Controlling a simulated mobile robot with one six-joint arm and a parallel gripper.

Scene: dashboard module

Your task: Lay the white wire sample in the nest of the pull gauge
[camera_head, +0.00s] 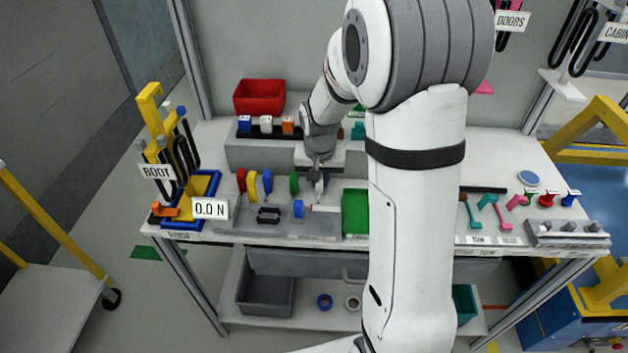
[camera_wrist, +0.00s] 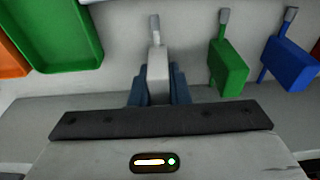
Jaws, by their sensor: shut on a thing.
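The white wire sample (camera_wrist: 157,72), a white block with a thin grey tip, is between the fingers of my gripper (camera_wrist: 155,92) in the wrist view. The fingers are shut on its sides. I cannot tell whether it still touches its stand. In the head view my gripper (camera_head: 317,178) is over the bench, right of the green sample (camera_head: 294,183); the white sample is small and partly hidden there. A "0.0 N" readout (camera_head: 210,208), apparently the pull gauge's, stands at the bench's left front. I cannot make out the gauge's nest clearly.
Blue (camera_head: 267,182), yellow (camera_head: 252,187) and red (camera_head: 241,180) samples stand in the row to the left. A green tray (camera_head: 355,212) lies right of my gripper. A blue-rimmed bin (camera_head: 207,183) and a yellow post (camera_head: 150,105) stand at the bench's left end.

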